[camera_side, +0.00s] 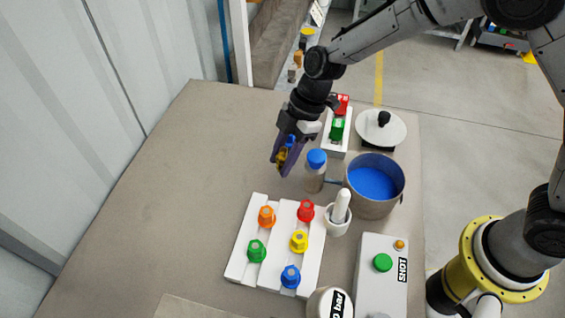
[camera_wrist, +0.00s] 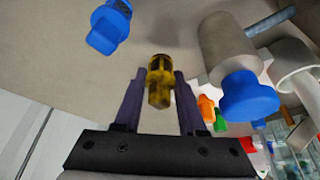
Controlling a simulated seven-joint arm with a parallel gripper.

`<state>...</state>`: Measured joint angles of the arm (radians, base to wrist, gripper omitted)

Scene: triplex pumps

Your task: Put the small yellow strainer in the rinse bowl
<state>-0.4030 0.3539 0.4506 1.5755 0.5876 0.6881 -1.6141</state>
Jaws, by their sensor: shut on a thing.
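The small yellow strainer (camera_wrist: 158,82) is between the purple fingers of my gripper (camera_wrist: 157,75) in the wrist view. It also shows as a small yellow patch (camera_side: 282,155) in the side view, partly hidden by the fingers. My gripper (camera_side: 284,160) is shut on it and tilted, left of the blue-capped bottle. The rinse bowl appears to be the grey pot (camera_side: 374,205) with blue liquid, to the right beyond the bottle. My gripper is apart from it. A blue piece (camera_wrist: 108,27) shows beyond the fingertips, at upper left in the wrist view.
The blue-capped bottle (camera_side: 315,178) stands between my gripper and the pot. A white mortar with pestle (camera_side: 337,222), a white rack (camera_side: 247,226) of coloured knobs and a control box (camera_side: 382,285) are in front. A white lid (camera_side: 381,130) lies behind the pot. The left tabletop is clear.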

